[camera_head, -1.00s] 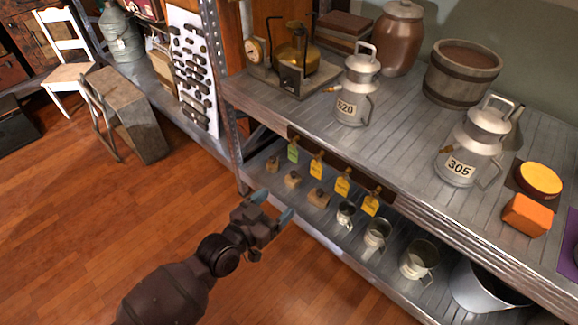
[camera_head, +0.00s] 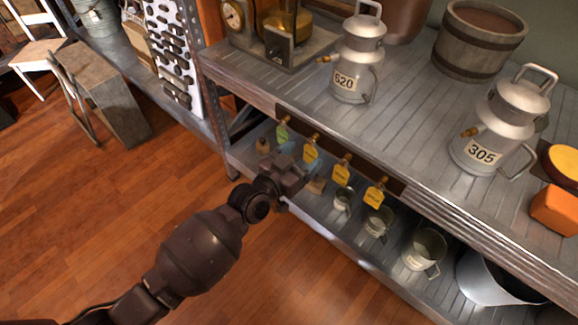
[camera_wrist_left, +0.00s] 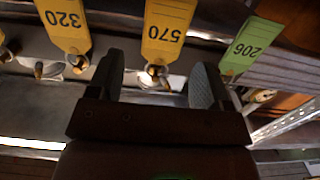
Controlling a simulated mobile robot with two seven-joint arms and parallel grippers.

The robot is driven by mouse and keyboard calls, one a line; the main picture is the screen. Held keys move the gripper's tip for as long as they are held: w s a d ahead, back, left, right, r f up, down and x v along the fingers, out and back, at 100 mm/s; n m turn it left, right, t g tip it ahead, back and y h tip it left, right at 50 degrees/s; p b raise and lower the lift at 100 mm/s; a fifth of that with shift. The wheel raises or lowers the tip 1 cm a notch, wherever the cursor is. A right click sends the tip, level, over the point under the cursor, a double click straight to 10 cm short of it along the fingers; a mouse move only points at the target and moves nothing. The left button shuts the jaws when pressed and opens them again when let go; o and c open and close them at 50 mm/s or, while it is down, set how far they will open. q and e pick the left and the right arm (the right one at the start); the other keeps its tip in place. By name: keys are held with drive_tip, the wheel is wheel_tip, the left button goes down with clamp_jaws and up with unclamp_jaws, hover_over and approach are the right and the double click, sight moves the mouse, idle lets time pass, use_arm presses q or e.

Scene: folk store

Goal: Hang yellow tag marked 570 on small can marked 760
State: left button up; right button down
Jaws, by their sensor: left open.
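The yellow tag marked 570 (camera_wrist_left: 168,28) hangs in the left wrist view, upside down, just beyond and roughly between my fingers. In the head view it is the yellow tag (camera_head: 311,151) beside the green one, under the upper shelf's edge. My left gripper (camera_wrist_left: 157,78) is open and empty, its two fingers apart; in the head view the gripper (camera_head: 296,166) is just below and in front of the tag. Two metal cans stand on the upper shelf, marked 620 (camera_head: 356,66) and 305 (camera_head: 497,125). I see no can marked 760. My right gripper is out of view.
A green tag marked 206 (camera_wrist_left: 250,47) and a yellow tag marked 320 (camera_wrist_left: 64,22) hang on either side of 570. Metal mugs (camera_head: 424,248) stand on the lower shelf. The upper shelf's front edge (camera_head: 440,203) overhangs them. An orange block (camera_head: 555,210) lies at right.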

sight(311, 152)
use_arm(q)
drive_tip(key=shift+x, duration=1.4)
drive_tip(key=c, duration=1)
